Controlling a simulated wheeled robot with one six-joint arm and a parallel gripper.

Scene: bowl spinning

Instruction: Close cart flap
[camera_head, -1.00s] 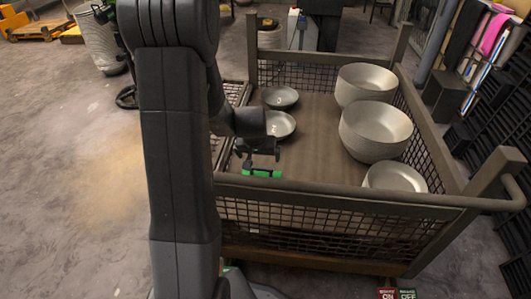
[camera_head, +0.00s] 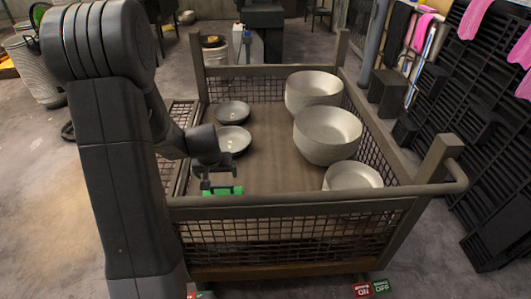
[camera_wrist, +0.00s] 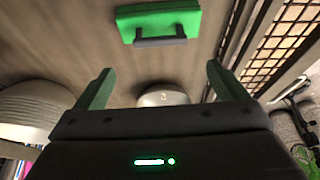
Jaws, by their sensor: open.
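The cart (camera_head: 320,202) is a brown metal frame with mesh sides. A mesh panel, apparently the flap (camera_head: 180,114), is on its left side, partly hidden by my arm; it appears tilted outward. Mesh also shows at right in the wrist view (camera_wrist: 284,48). My gripper (camera_head: 217,184) is over the cart's near left part, inside the front rail. Its green fingers (camera_wrist: 162,84) are apart with nothing between them. A green piece with a dark bar (camera_wrist: 160,22) shows beyond them. Whether my gripper touches the flap cannot be told.
Two small bowls (camera_head: 232,112) (camera_head: 233,139) lie in the cart near its left side. Large bowl stacks (camera_head: 314,90) (camera_head: 327,136) and a lower stack (camera_head: 352,177) stand on its right. Black racks (camera_head: 485,130) stand to the right.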

